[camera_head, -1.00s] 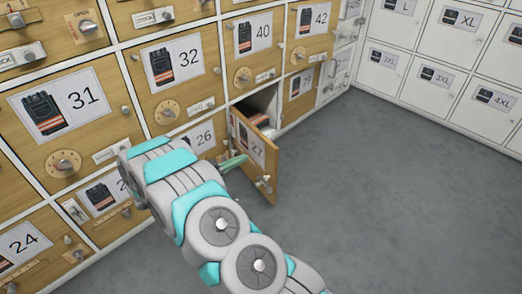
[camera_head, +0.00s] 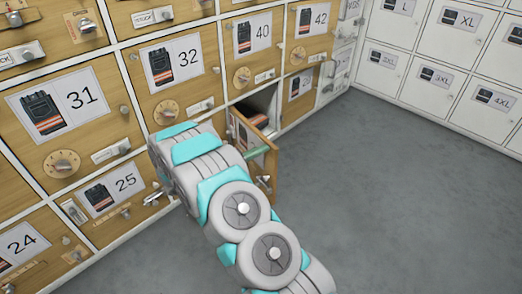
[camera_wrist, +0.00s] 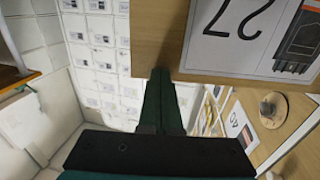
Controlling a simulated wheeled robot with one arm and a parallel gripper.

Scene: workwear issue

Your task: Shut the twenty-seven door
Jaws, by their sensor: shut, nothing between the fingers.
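The twenty-seven door (camera_head: 258,124) is a wooden locker door in the bottom row. It stands swung out from its compartment (camera_head: 263,100), where folded clothing with an orange and pale band shows. My arm hides much of the door in the head view. In the wrist view the door (camera_wrist: 160,32) fills the top, with its 27 label (camera_wrist: 245,40) upside down. My gripper (camera_head: 262,152) is shut and empty beside the door's front face. Its dark green fingers (camera_wrist: 160,75) reach up to the door's face in the wrist view; I cannot tell whether they touch.
Neighbouring lockers 32 (camera_head: 175,70), 40 (camera_head: 253,45) and 25 (camera_head: 112,195) look shut, with protruding dials and latches. White size lockers (camera_head: 430,85) line the right wall. The grey floor (camera_head: 400,200) to the right is clear.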

